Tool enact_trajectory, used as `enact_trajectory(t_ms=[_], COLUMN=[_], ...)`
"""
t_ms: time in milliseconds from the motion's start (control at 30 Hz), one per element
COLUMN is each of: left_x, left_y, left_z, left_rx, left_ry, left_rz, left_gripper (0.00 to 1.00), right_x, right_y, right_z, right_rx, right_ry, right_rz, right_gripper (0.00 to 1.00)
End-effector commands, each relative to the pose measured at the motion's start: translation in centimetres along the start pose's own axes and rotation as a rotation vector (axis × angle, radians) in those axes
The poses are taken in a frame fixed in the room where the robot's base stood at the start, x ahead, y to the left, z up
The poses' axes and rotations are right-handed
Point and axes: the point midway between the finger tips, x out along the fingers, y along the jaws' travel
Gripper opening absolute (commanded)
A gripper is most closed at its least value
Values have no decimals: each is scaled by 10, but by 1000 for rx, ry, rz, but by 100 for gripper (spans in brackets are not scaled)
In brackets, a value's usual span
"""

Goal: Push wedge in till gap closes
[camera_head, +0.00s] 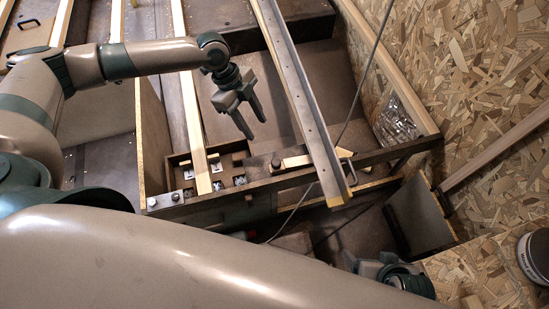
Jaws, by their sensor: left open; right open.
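A pale wooden wedge-like piece (296,161) lies near the front rail of the frame, passing under a long grey metal beam (299,88). A gap at the wedge is too small to make out. My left gripper (255,129) is open and empty, pointing down above the dark floor panel, up and left of the wedge and apart from it. My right gripper (373,269) shows only in part at the lower right, below the front rail; its fingers are hard to make out.
A divided tray (178,172) with small metal parts sits left of the wedge. Pale wooden slats (191,105) run lengthwise. A clear bag (397,122) lies at the right by the chipboard wall (480,70). A dark can (536,255) stands at the right edge.

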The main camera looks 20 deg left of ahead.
Motion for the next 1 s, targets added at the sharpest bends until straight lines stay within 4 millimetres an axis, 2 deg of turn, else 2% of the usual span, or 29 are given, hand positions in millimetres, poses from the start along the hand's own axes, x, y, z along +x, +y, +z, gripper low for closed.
enact_trajectory(t_ms=[367, 567, 767, 1000], left_x=[1, 13, 38, 81], left_y=[0, 0, 0, 0], left_z=[0, 0, 0, -1], left_rx=[0, 0, 0, 0], left_ry=[0, 1, 1, 1], left_rz=[0, 1, 1, 2], left_gripper=[44, 44, 44, 44], right_x=[0, 1, 3, 4], right_y=[0, -1, -2, -6], right_z=[0, -1, -2, -7], right_rx=[0, 0, 1, 1], right_ry=[1, 7, 18, 46], right_rz=[0, -2, -7, -17], right_gripper=[84, 84, 84, 84])
